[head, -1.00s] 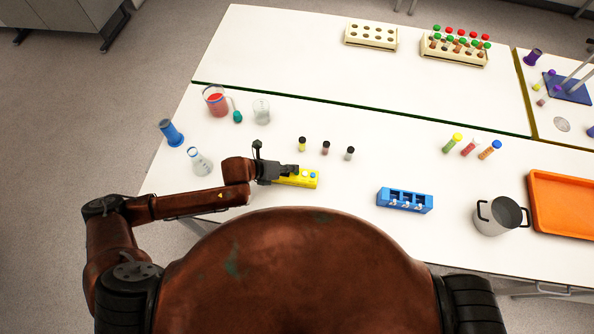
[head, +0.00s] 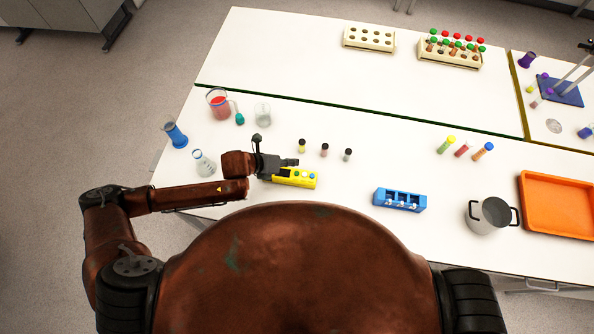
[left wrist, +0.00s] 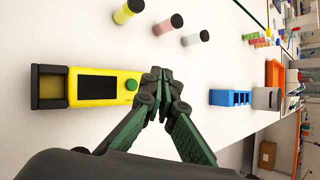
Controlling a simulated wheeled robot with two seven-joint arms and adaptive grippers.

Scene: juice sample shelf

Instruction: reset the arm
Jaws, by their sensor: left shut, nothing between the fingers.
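My left gripper (head: 290,162) is in the head view over the left part of the white table, at the back edge of a yellow device (head: 297,178). Its fingers are shut with nothing between them. In the left wrist view the closed fingers (left wrist: 160,78) point away from the camera, and the yellow device (left wrist: 97,87) with its dark screen and green button lies to their left. The gripper looks raised above the table. My right gripper is not in view.
Three small dark-capped vials (head: 324,151) stand behind the device. A blue rack (head: 400,200), a metal pot (head: 490,217) and an orange tray (head: 557,203) are to the right. A red-filled beaker (head: 219,105), a flask (head: 204,163) and a blue cylinder (head: 175,135) stand left.

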